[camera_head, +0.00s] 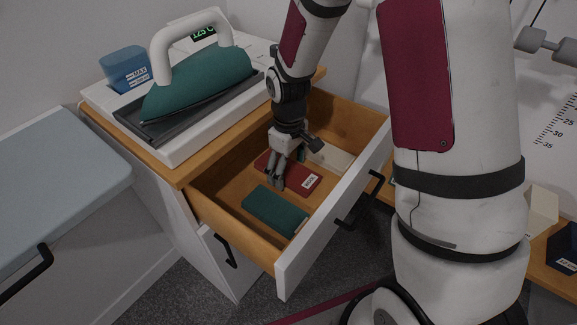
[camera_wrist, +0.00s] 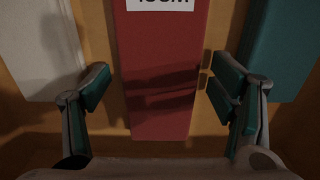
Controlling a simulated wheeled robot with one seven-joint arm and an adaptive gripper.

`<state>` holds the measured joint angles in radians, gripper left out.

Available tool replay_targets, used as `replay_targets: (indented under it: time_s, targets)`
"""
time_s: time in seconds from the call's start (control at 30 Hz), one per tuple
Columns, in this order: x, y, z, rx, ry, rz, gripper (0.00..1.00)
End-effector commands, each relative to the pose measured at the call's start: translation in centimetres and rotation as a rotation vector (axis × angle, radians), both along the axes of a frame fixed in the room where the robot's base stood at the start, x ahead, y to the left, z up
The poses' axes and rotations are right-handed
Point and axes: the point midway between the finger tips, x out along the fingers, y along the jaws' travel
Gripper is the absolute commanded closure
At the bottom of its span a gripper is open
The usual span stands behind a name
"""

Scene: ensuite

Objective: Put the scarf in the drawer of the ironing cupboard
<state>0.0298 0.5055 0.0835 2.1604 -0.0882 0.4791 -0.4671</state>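The ironing cupboard (camera_head: 160,215) has its top drawer (camera_head: 335,225) pulled open. Inside lie a flat red piece (camera_head: 300,181) with a white label, a teal one (camera_head: 270,210) nearer the front left, and a cream one (camera_head: 335,157) at the back right. Which of them is the scarf, I cannot tell. My gripper (camera_head: 283,182) reaches down into the drawer over the red piece, hiding part of it. In the wrist view, my gripper (camera_wrist: 160,92) is open. Its fingers are to either side of the red piece (camera_wrist: 162,65), with gaps, and hold nothing.
A teal-and-white iron (camera_head: 200,80) stands on its base on the cupboard top, with a blue measuring cup (camera_head: 126,68) beside it. The drawer's wooden walls and white front surround my gripper. A pale blue-grey surface (camera_head: 60,180) is at the left.

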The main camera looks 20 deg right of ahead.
Motion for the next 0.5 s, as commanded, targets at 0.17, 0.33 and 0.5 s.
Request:
replay_targets:
  time_s: [0.17, 0.33, 0.5]
  targets:
    - [0.0, 0.0, 0.0, 0.000, 0.000, 0.000, 0.22]
    - [0.1, 0.0, 1.1, 0.001, -0.003, 0.000, 0.22]
    - [0.1, 0.0, 4.2, 0.000, -0.006, -0.001, 0.22]
